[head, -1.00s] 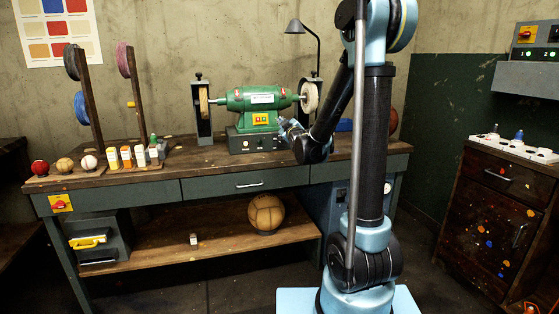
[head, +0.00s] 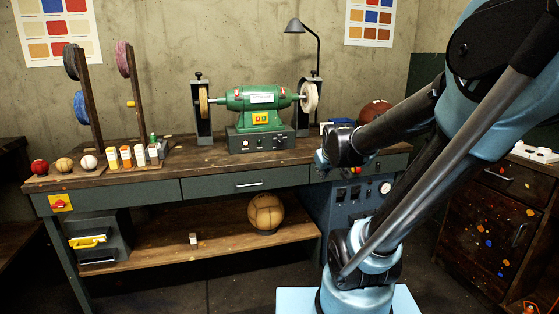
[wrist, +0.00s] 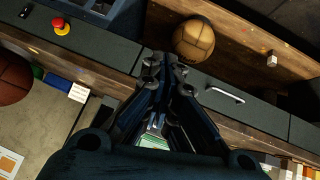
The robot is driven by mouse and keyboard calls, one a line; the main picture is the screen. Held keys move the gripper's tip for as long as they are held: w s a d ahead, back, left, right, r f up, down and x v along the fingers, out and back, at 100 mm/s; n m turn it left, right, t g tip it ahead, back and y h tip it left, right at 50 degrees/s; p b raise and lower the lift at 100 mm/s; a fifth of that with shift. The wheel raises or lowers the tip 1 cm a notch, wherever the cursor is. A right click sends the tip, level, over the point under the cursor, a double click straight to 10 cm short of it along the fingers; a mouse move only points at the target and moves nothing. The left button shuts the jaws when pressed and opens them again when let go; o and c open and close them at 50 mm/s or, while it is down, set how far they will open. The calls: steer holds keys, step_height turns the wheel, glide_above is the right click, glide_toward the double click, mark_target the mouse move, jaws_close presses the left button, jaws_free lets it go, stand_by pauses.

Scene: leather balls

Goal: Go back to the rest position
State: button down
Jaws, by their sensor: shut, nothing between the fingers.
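My gripper (head: 322,160) hangs in front of the right part of the workbench, below and right of the green bench grinder (head: 260,106). In the wrist view my gripper (wrist: 167,62) has its fingers drawn together, with nothing held between them. The arm rises from the pale blue base and bends at the right of the head view, with the forearm reaching left. The grinder is mostly hidden behind the fingers in the wrist view.
The wooden workbench (head: 225,158) carries small balls, bottles, a lamp (head: 304,50) and a brown-red ball (head: 375,113). A tan ball (head: 266,212) sits on the lower shelf. A cabinet (head: 497,215) stands at the right. Floor shows between bench and cabinet.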

steer(key=s+d+f+m+g, duration=0.1)
steer(key=s+f+m+g, duration=0.1)
steer(key=s, duration=0.9)
steer(key=s+d+f+m+g, duration=0.2)
steer(key=s+f+g, duration=0.2)
steer(key=s+f, duration=0.3)
steer(key=s, duration=0.4)
steer(key=shift+s+d, duration=0.2)
steer(key=shift+w+f, duration=0.2)
steer(key=shift+w, duration=0.3)
